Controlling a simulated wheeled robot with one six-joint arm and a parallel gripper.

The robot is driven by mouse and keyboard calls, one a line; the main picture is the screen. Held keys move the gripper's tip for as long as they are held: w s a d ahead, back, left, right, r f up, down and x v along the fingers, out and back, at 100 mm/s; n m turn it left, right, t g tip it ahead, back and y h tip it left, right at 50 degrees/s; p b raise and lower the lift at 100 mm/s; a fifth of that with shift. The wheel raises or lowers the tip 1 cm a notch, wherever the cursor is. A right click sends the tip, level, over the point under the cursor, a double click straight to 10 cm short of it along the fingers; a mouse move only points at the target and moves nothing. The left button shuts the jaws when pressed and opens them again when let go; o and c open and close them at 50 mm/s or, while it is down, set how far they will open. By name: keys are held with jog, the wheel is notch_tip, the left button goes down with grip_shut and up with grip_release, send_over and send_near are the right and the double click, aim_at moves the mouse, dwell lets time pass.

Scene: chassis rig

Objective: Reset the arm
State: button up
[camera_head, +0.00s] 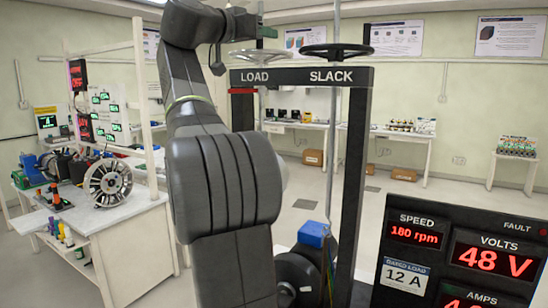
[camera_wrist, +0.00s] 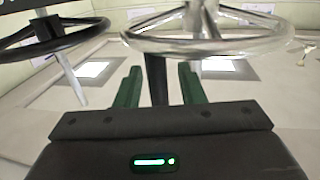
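My gripper (camera_wrist: 160,80) shows in the wrist view as two green fingers standing apart in front of a dark body with a lit green indicator. The gap between them is wide, and I see nothing clasped. A dark upright post shows in the gap; I cannot tell how far beyond the fingers it is. In the head view my arm rises through the middle and folds over at the top.
A dark frame (camera_head: 358,140) carries the LOAD and SLACK labels, with a black handwheel (camera_head: 336,51) over SLACK. A readout panel (camera_head: 412,218) stands at lower right. A white bench (camera_head: 130,235) with a round metal motor part (camera_head: 108,183) stands left. Open floor lies behind the frame.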

jog(key=shift+s+d+f+n+t+y, duration=0.15)
jog(key=shift+d+n+t+y, duration=0.15)
jog(key=shift+n+t+y, duration=0.15)
jog(key=shift+s+d+r+y, duration=0.2)
jog(key=shift+s+y, duration=0.05)
jog(key=shift+y, duration=0.1)
jog(key=shift+w+d+n+t+y+b, duration=0.2)
jog(key=shift+n+t+y+b, duration=0.1)
jog(key=shift+n+t+y, duration=0.3)
